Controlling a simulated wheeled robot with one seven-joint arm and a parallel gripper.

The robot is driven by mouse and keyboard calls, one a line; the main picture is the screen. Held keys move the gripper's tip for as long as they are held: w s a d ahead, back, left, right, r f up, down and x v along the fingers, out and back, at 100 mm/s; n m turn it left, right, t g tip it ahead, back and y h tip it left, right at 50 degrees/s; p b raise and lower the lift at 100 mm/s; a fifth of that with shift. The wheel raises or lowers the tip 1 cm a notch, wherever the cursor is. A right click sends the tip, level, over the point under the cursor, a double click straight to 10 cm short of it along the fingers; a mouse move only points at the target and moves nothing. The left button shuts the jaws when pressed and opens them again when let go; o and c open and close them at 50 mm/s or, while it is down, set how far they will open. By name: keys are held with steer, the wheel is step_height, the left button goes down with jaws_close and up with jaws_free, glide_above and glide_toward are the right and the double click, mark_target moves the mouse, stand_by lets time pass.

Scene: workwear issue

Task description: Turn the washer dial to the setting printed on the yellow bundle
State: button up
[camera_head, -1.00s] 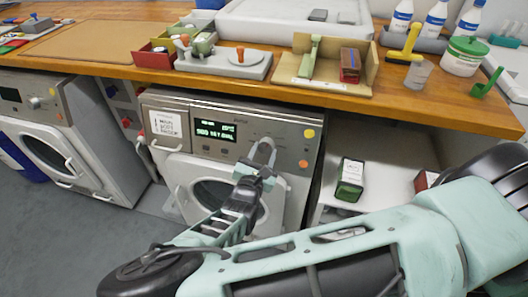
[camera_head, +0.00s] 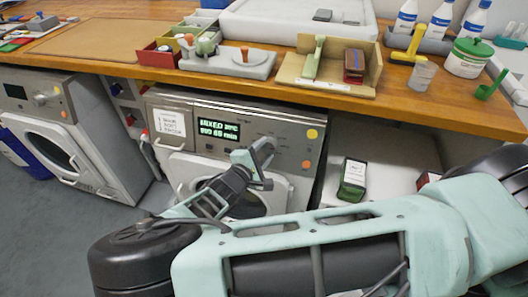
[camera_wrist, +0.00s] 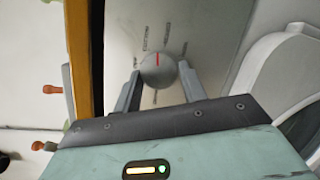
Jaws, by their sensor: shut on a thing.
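The washer (camera_head: 185,101) under the counter has a lit display (camera_head: 218,130) that seems to read "MIXED" with a temperature, and a time in minutes below. Its round grey dial (camera_wrist: 157,63) shows in the wrist view, with a red mark pointing up in the picture and printed labels around it. My gripper (camera_wrist: 159,76) is shut on the dial, one finger on each side. In the head view my gripper (camera_head: 262,152) is at the washer's panel, tilted, and it hides the dial. I cannot make out a yellow bundle in these views.
A second washer (camera_head: 90,120) stands to the left. The wooden counter (camera_head: 285,88) above holds trays, a stand and bottles. A green-and-black packet (camera_head: 352,180) lies on the open shelf (camera_head: 385,160) to the right. A white card (camera_head: 170,122) is on the washer's front.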

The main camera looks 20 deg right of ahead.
steer(key=shift+m+g, duration=0.4)
steer(key=shift+m, duration=0.8)
steer(key=o, duration=1)
steer(key=shift+c, duration=0.2)
steer(key=b+v, duration=0.2)
steer(key=v, duration=1.5)
steer(key=shift+a+r, duration=0.15)
steer(key=shift+s, duration=0.15)
